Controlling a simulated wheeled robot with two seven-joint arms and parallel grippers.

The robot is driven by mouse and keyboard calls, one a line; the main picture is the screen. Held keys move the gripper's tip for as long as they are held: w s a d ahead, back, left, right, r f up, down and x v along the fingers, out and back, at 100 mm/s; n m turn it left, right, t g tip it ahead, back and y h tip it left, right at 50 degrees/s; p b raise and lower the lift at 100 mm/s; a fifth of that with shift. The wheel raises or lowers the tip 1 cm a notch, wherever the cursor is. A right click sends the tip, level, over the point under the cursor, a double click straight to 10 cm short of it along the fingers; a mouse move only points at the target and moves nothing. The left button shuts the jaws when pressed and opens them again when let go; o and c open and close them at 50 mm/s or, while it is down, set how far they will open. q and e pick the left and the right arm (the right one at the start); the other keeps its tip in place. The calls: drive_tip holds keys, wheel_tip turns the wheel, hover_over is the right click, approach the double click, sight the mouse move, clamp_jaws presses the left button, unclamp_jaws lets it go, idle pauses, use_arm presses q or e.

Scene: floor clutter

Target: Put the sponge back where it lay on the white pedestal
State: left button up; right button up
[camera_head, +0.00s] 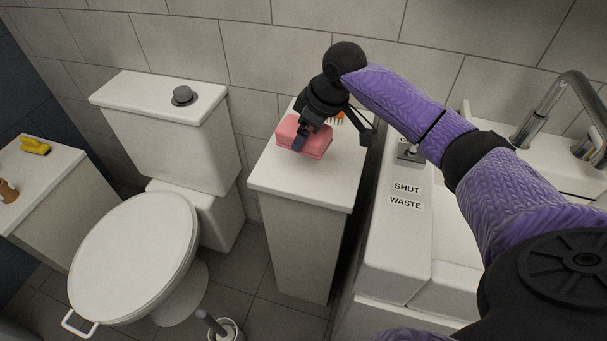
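The pink sponge (317,148) lies on the top of the white pedestal (290,182), towards its back left. My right gripper (333,141), on the purple arm from the right, is over the pedestal with its fingers spread apart. One finger is in front of the sponge and hides part of it; the other is out to the right, near the pedestal's right edge. I cannot tell whether the near finger touches the sponge. My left gripper is not in view.
A small orange bristled thing (339,116) shows behind the gripper. The toilet (135,255) stands left of the pedestal; a sink unit with a tap (560,95) and labelled ledge (400,235) is on the right. A toilet brush (215,326) stands on the floor in front.

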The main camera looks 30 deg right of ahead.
drive_tip(key=shift+w+d+r+m+b, duration=0.2)
drive_tip(key=shift+d+r+m+b, duration=0.2)
drive_tip(key=shift+d+r+m, duration=0.5)
drive_tip(key=shift+f+m+b, duration=0.3)
drive_tip(key=shift+f+m, duration=0.1)
drive_tip(key=shift+f, duration=0.25)
wheel_tip(320, 180, down, 9)
drive_tip(key=b, duration=0.4)
drive_tip(key=shift+a, duration=0.1)
drive_tip(key=shift+r, duration=0.15)
drive_tip(key=o, duration=0.8)
drive_tip(key=shift+c, duration=0.2)
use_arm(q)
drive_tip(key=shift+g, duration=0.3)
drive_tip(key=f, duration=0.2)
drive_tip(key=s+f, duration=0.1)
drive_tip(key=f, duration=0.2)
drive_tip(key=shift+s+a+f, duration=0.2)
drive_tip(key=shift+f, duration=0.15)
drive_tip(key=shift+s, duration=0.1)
